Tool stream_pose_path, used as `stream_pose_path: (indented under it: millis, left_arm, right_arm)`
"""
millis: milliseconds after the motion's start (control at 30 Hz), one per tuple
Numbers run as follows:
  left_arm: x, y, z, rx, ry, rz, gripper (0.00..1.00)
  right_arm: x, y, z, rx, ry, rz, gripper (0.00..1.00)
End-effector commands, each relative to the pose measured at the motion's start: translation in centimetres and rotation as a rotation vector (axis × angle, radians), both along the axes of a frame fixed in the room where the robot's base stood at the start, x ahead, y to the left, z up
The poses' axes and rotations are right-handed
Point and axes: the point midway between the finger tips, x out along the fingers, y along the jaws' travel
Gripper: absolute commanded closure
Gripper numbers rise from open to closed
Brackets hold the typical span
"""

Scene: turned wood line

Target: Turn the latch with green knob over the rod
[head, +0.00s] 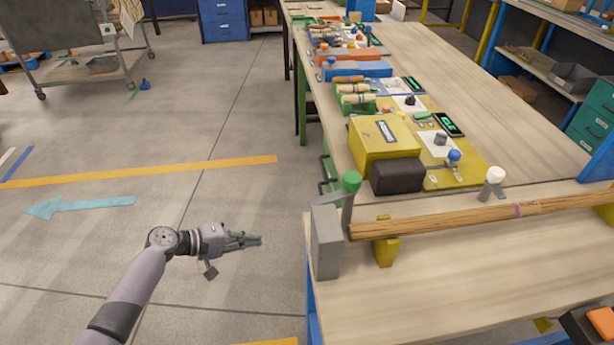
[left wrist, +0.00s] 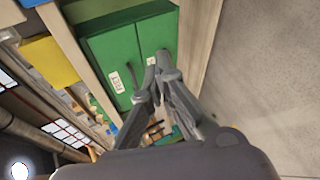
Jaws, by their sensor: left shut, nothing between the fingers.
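The green knob (head: 351,181) tops a grey latch lever (head: 347,212) that stands upright at the left end of the wooden rod (head: 450,217). The lever is beside a grey block (head: 327,242), not lying across the rod. The rod rests on a yellow support (head: 386,250) near its left end. My left gripper (head: 259,239) is shut and empty, over the floor left of the table and apart from the latch. Its closed fingers also show in the left wrist view (left wrist: 162,62). My right gripper is not in view.
A second latch with a white knob (head: 496,175) stands behind the rod. A yellow box (head: 383,146) and a dark block (head: 397,176) sit behind the green knob. The left wrist view shows a green cabinet (left wrist: 128,50). The table front (head: 440,290) is mostly clear.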

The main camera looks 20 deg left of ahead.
Motion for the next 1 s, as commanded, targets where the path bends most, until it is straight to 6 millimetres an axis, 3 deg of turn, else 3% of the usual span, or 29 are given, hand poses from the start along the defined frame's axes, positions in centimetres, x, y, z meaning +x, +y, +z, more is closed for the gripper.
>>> stream_pose_path:
  millis: [33, 100, 200, 300, 400, 567, 1000]
  left_arm:
    - [0.8, -0.6, 5.4, -0.074, -0.06, -0.044, 1.0]
    - [0.8, -1.6, 11.5, -0.173, -0.123, -0.11, 1.0]
    - [-0.1, -2.7, 18.2, -0.273, -0.192, -0.205, 1.0]
    - [-1.3, -3.4, 22.5, -0.336, -0.237, -0.278, 1.0]
    - [-2.0, -3.9, 24.6, -0.366, -0.258, -0.319, 1.0]
    - [-1.7, -5.2, 25.4, -0.38, -0.264, -0.333, 1.0]
    - [2.0, -13.4, 25.5, -0.379, -0.263, -0.329, 1.0]
  right_arm:
    - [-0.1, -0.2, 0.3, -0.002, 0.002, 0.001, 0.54]
    - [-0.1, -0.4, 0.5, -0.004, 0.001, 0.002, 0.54]
    - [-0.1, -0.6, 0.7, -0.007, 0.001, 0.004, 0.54]
    - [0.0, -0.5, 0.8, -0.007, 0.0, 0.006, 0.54]
    - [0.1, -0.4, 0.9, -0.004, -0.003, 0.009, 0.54]
    - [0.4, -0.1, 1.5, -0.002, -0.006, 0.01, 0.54]
    - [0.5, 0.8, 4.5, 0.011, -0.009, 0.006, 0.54]
